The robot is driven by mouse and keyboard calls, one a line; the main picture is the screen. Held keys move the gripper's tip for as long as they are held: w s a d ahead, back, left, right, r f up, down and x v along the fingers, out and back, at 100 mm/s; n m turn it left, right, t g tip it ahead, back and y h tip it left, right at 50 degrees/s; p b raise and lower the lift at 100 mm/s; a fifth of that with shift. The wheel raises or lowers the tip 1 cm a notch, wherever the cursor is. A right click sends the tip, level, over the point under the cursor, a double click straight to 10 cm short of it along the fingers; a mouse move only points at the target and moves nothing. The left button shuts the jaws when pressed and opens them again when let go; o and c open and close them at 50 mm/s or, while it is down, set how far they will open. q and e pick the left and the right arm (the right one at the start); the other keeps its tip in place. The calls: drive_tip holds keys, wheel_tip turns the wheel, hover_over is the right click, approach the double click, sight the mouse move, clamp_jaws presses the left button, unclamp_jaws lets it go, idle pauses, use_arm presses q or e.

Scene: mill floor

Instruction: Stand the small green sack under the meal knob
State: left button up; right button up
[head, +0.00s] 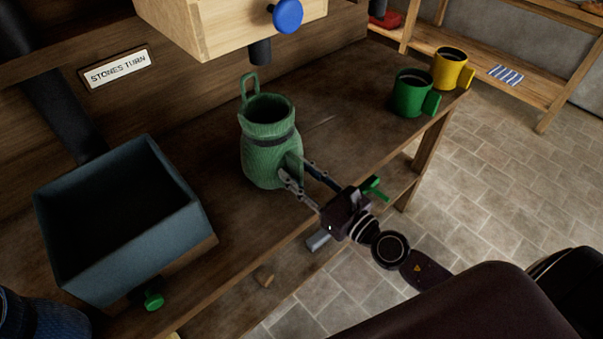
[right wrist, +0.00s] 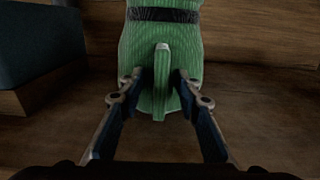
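The small green sack (head: 262,150) stands upright and open-topped on the bench, with a loop at its back rim and a dark band. A flat green tab (right wrist: 161,75) sticks out of its near side. My right gripper (head: 297,172) is at that tab, with one finger on each side and visible gaps in the right wrist view (right wrist: 159,82). A wooden box (head: 230,30) with a blue knob (head: 287,15) and a dark spout (head: 260,52) hangs above and behind the sack. No label naming a meal knob is readable. My left gripper is out of view.
A grey-blue open bin (head: 185,215) with a green knob (head: 153,301) stands at left. A sign (head: 115,69) reads "STONES TURN". Green (head: 408,93) and yellow (head: 450,68) mugs stand at the bench's right end. The bench is clear between sack and mugs.

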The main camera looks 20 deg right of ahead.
drive_tip(key=shift+s+d+f, duration=0.1)
drive_tip(key=shift+s+d, duration=0.05)
drive_tip(key=shift+s, duration=0.2)
drive_tip(key=v, duration=1.1)
drive_tip(key=shift+s, duration=0.15)
